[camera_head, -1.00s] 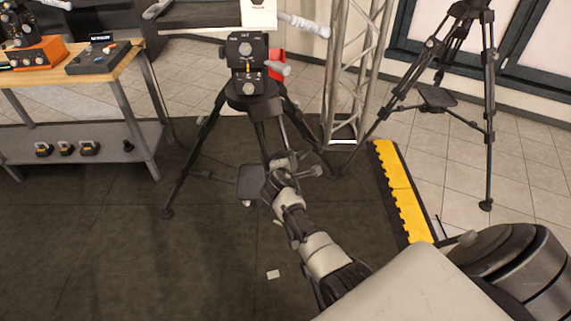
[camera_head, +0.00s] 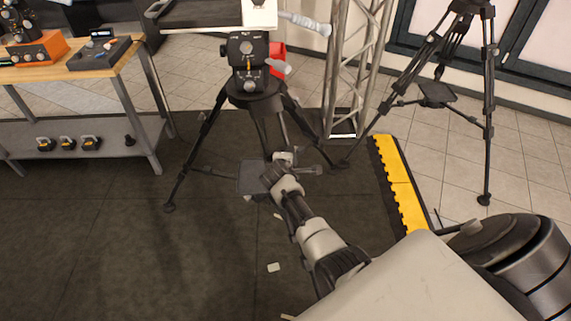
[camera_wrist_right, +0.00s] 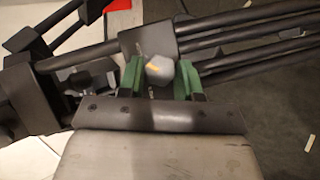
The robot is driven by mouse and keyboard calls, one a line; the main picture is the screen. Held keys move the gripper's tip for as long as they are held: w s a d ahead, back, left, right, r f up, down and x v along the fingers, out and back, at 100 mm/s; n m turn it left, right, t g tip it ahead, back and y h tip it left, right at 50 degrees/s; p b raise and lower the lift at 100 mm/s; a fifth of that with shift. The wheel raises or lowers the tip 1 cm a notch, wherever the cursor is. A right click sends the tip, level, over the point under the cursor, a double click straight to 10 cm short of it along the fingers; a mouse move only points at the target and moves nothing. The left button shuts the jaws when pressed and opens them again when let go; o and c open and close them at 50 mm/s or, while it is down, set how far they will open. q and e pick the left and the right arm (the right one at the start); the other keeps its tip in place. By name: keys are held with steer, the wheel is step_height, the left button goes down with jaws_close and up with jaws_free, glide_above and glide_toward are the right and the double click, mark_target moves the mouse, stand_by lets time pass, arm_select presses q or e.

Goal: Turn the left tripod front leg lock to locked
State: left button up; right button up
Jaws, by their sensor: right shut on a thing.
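The left tripod (camera_head: 255,97) stands in the middle of the head view, black with its front leg (camera_head: 266,130) coming down toward my right arm. My right gripper (camera_head: 279,167) is at the lower part of that leg and hides some of it. In the right wrist view, its green fingers (camera_wrist_right: 160,76) are shut on a small grey lock knob (camera_wrist_right: 160,70) with an orange mark. The knob sits at a dark leg clamp (camera_wrist_right: 150,40) joining the leg tubes. Whether it stands at locked cannot be read. My left gripper is not in view.
A second tripod (camera_head: 487,100) stands at the right. A truss tower (camera_head: 355,70) and a yellow-edged ramp (camera_head: 398,190) are between them. A workbench (camera_head: 90,65) with electronics is at the left. The dark mat (camera_head: 110,250) at the lower left is mostly clear.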

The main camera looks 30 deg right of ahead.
steer(key=o, duration=0.9)
steer(key=p+v, duration=0.1)
steer(key=v, duration=1)
steer(key=shift+f, duration=0.1)
